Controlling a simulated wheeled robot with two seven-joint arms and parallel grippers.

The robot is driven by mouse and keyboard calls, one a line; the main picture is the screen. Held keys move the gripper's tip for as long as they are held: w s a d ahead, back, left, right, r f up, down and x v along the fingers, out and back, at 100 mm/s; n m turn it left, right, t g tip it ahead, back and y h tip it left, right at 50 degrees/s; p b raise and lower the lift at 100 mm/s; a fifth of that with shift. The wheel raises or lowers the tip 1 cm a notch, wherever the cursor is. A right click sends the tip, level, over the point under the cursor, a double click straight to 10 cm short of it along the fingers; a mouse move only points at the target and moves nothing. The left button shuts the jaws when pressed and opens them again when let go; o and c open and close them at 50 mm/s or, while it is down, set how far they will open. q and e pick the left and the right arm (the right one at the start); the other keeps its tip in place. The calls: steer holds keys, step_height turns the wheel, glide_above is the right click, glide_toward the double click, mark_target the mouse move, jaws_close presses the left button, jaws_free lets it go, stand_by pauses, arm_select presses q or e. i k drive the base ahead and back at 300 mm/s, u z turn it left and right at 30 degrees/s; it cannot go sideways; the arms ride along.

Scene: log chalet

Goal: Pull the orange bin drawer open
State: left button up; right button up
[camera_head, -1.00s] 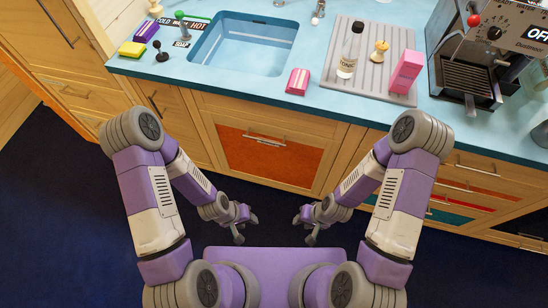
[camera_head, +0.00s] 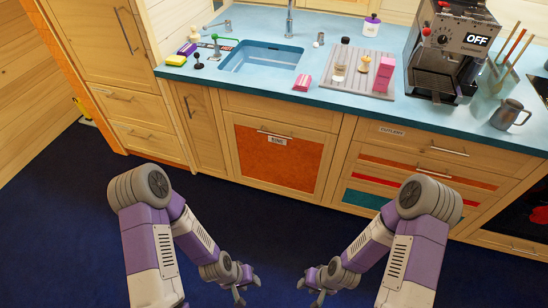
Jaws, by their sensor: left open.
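The orange bin drawer (camera_head: 278,160) is a wide orange front panel in a wooden frame under the counter, below the sink. It looks shut, flush with the fronts beside it. A metal bar handle (camera_head: 274,133) runs across its upper part, with a small white label under it. My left gripper (camera_head: 243,292) is open and empty, low in the picture, in front of the dark floor and well apart from the drawer. My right gripper (camera_head: 312,292) is also low and apart from the drawer; its fingers look spread and hold nothing visible.
The blue counter (camera_head: 240,90) holds a sink (camera_head: 262,58), a drying mat with bottles, and a coffee machine (camera_head: 445,50). Wooden cutlery drawers (camera_head: 430,146) are to the right, a tall cupboard to the left. Dark blue floor (camera_head: 200,215) before the drawer is clear.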

mark_target(293, 159)
steer(key=u, duration=0.7)
steer(key=i, duration=1.65)
steer(key=z, duration=0.65)
